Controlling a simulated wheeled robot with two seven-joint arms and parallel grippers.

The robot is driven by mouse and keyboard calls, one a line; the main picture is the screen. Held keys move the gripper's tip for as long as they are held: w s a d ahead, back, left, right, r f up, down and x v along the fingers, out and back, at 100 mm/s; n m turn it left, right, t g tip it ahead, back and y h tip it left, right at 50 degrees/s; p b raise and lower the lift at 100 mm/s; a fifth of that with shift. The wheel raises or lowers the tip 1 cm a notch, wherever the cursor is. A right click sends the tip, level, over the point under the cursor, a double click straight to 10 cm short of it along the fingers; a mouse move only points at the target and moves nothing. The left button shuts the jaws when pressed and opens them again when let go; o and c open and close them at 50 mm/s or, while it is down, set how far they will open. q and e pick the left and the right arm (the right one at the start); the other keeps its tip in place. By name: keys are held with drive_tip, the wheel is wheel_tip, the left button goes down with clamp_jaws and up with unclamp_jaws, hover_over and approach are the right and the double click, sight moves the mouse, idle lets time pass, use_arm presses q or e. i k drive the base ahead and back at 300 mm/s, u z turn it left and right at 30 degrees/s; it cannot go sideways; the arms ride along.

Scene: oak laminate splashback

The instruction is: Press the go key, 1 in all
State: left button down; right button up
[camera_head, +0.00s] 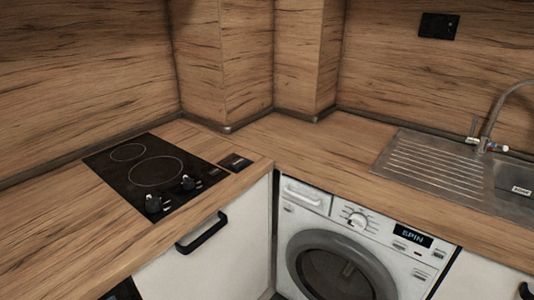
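A white washing machine (300,215) stands under the counter at the lower middle right. The round door (341,268) looks shut and is cut off by the bottom edge. Neither of my grippers is in view.
A black hob (133,172) with two knobs lies in the left counter. A steel sink (440,170) with a tap (490,130) is at the right. A cabinet door with a black handle (202,232) stands left of the washer. The corner counter (300,140) is clear.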

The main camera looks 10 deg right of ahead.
sight(439, 255)
drive_tip(key=k, duration=0.5)
drive_tip(key=z, duration=0.85)
drive_tip(key=i, duration=0.35)
drive_tip(key=z, duration=0.3)
